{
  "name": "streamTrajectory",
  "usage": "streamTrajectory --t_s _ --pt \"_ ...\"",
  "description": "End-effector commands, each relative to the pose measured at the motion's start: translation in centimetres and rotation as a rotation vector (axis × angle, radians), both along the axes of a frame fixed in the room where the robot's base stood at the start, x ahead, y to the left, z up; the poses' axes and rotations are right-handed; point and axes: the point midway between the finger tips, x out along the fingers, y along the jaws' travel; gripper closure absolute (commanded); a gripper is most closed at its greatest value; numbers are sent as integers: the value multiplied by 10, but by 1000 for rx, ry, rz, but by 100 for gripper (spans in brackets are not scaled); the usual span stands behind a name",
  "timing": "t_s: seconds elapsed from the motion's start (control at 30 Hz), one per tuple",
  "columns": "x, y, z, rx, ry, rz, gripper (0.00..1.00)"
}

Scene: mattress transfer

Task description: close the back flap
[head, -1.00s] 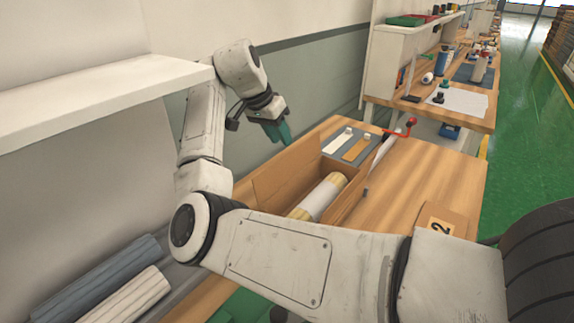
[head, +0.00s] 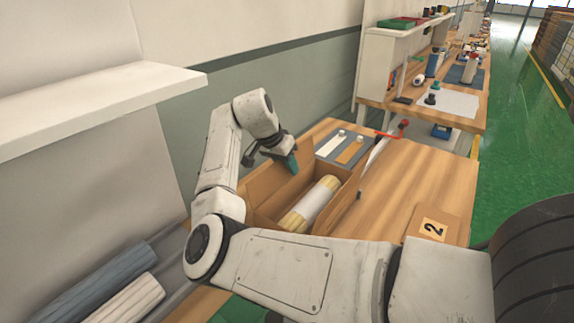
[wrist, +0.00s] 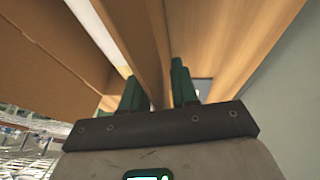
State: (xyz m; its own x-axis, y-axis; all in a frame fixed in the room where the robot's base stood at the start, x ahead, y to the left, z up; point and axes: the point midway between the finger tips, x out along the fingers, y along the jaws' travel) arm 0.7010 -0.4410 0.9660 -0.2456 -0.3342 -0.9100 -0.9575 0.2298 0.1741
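The open cardboard box (head: 338,212) stands on the wooden bench with a pale rolled mattress (head: 312,204) inside. Its back flap (head: 265,190) stands up along the wall side. My gripper (head: 290,163), with green fingers, points down at the upper part of this flap. In the wrist view my gripper (wrist: 157,88) has its two fingers apart. A cardboard edge (wrist: 150,45) runs lengthwise toward the space between them; whether it touches a finger cannot be told. My arm hides the near end of the box.
A white shelf (head: 95,110) juts out at left. Grey and white rolls (head: 125,285) lie below it. A grey mat (head: 345,147) with strips lies behind the box. A red-handled tool (head: 392,134) is at its right.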

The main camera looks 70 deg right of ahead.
Motion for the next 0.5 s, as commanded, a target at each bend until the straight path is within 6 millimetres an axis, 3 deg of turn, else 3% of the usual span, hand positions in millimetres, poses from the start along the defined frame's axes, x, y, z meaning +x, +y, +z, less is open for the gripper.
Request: streamTrajectory --t_s 0.1,0.4,0.5 --pt "0 0 0 0 0 0 72" --pt "0 0 0 0 0 1 100" --pt "0 0 0 0 0 1 100"
